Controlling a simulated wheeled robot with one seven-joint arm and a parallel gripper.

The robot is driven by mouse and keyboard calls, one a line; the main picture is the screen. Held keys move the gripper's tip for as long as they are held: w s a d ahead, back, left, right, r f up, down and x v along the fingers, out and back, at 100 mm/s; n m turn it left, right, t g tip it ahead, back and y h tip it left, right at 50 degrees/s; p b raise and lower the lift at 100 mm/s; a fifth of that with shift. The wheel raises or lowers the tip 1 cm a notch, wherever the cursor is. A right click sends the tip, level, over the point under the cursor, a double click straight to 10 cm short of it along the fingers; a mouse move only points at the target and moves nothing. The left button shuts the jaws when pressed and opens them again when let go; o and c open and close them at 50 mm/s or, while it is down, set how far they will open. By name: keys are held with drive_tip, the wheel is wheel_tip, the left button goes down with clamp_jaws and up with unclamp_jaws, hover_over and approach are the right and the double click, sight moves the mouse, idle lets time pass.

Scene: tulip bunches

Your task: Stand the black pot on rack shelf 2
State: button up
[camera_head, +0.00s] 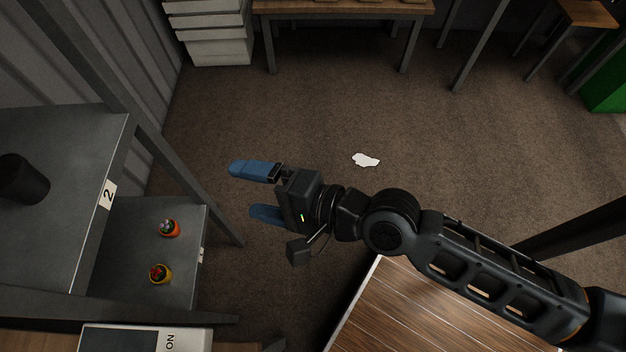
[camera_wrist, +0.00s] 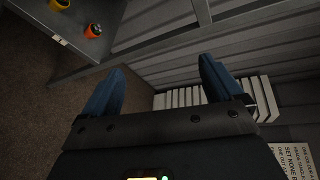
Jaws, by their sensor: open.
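The black pot (camera_head: 22,180) stands on the grey shelf labelled 2 (camera_head: 72,139), at the far left of the head view. It looks upright, and its left side is cut off by the picture edge. My gripper (camera_head: 252,190) is open and empty, with its blue fingers spread apart over the floor to the right of the rack. It is well away from the pot. The wrist view shows the open blue fingers (camera_wrist: 158,88) with nothing between them. The pot does not show in the wrist view.
A lower shelf (camera_head: 130,235) holds an orange pot (camera_head: 170,228) and a yellow pot (camera_head: 161,273). A rack post (camera_head: 190,180) stands between my gripper and shelf 2. A wooden table top (camera_head: 420,310) lies below my arm. A white patch (camera_head: 366,160) lies on open floor.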

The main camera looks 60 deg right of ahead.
drive_tip(key=s+d+r+n+h, duration=0.1)
drive_tip(key=s+d+r+n, duration=0.1)
drive_tip(key=s+n, duration=0.4)
drive_tip(key=s+d+r+n+h, duration=0.1)
drive_tip(key=s+r+n, duration=0.2)
drive_tip(key=s+n, duration=0.3)
drive_tip(key=s+d+r+n+h, duration=0.1)
drive_tip(key=s+d+r+n, duration=0.1)
drive_tip(key=s+n, duration=0.4)
drive_tip(key=s+r, duration=0.1)
drive_tip(key=s, duration=0.1)
drive_tip(key=shift+s+d+h, duration=0.3)
drive_tip(key=shift+s+d, duration=0.05)
